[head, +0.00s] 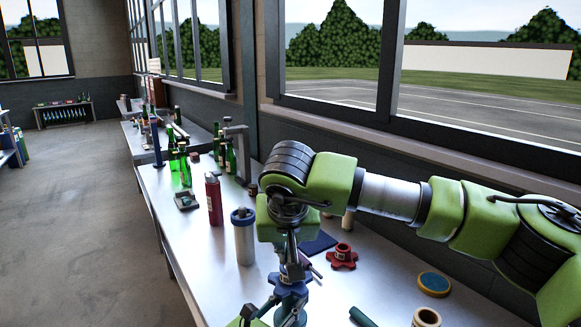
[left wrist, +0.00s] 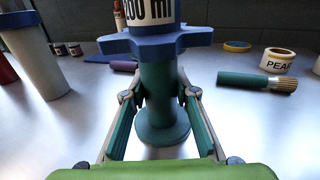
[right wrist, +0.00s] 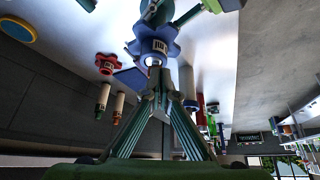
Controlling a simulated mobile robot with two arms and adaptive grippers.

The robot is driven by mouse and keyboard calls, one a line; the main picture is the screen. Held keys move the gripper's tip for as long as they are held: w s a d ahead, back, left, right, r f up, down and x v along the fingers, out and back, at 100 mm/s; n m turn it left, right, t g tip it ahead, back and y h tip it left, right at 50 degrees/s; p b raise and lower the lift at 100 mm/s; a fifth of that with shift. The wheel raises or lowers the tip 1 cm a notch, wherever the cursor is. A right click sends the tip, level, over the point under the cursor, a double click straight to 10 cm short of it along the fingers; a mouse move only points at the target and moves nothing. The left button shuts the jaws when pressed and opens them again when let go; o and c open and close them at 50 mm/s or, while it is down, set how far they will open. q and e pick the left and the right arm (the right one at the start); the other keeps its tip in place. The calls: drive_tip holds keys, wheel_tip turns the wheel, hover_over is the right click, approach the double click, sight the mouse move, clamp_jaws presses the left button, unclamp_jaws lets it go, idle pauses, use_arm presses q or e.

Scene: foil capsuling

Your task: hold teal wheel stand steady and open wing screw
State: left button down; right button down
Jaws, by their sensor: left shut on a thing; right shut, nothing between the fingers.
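The teal wheel stand (left wrist: 158,88) stands upright on the table, with a round base and a blue lobed wheel (left wrist: 150,42) on top. A labelled piece above the wheel reads about "200 ml", its top cut off. My left gripper (left wrist: 160,97) is shut around the teal column below the wheel. In the head view the stand (head: 291,304) is partly covered by my right arm. My right gripper (right wrist: 158,88) points down above the blue wheel (right wrist: 154,42), fingers shut with nothing between them. I cannot make out the wing screw clearly.
A red wheel stand (head: 342,257) and a dark blue mat (head: 321,242) lie close by. A white bottle with blue lid (head: 244,240) and a red bottle (head: 214,200) stand to the left. A yellow-blue disc (head: 434,284), a PEAR jar (head: 426,317) and a green brush (left wrist: 255,82) are at right.

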wheel_tip(320, 180, up, 4)
drive_tip(key=shift+r, duration=0.25)
use_arm(q)
drive_tip(key=c, duration=1.6)
unclamp_jaws()
drive_tip(key=shift+o, duration=0.2)
drive_tip(key=shift+s, duration=0.1)
